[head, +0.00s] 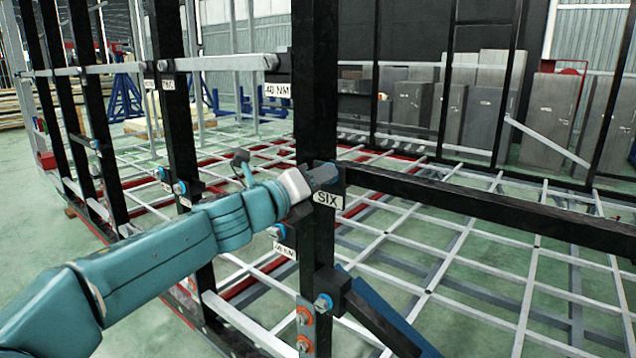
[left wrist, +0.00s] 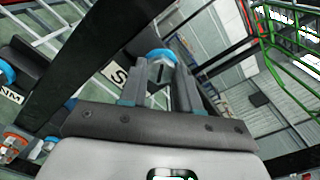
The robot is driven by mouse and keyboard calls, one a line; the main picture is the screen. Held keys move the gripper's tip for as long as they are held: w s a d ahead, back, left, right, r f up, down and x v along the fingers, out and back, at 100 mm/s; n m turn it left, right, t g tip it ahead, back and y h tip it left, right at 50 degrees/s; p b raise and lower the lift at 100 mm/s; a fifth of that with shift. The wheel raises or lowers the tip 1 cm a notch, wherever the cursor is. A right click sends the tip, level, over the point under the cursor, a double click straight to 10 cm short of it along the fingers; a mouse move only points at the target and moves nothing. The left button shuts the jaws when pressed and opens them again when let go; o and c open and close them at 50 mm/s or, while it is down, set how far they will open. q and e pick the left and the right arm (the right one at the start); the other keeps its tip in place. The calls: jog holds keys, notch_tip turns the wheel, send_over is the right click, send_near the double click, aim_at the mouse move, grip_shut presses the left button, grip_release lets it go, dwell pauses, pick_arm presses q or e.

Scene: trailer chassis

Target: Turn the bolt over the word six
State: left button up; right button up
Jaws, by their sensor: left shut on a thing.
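The word SIX is on a white label (head: 328,199) on the black upright post (head: 315,95). The bolt over it shows in the left wrist view as a grey head with a blue ring (left wrist: 160,62). My left gripper (head: 325,176) reaches in from the left at the height of this bolt, just above the label. In the left wrist view its two fingers (left wrist: 157,88) stand on either side of the bolt head, shut on it. The label is partly hidden there, with only an S showing (left wrist: 119,75). My right gripper is not in view.
A black crossbar (head: 480,205) runs right from the post. A white lattice floor frame (head: 440,270) spreads behind.

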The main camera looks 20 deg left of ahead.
pick_arm(q)
jog(key=shift+f+m, duration=0.25)
jog(key=shift+m, duration=0.65)
jog(key=shift+r, duration=0.1)
jog(key=o, duration=0.9)
jog(key=shift+o, duration=0.8)
jog(key=shift+s+r, duration=0.1)
jog(key=shift+r, duration=0.05)
jog(key=b+v, duration=0.1)
jog(key=v, duration=1.5)
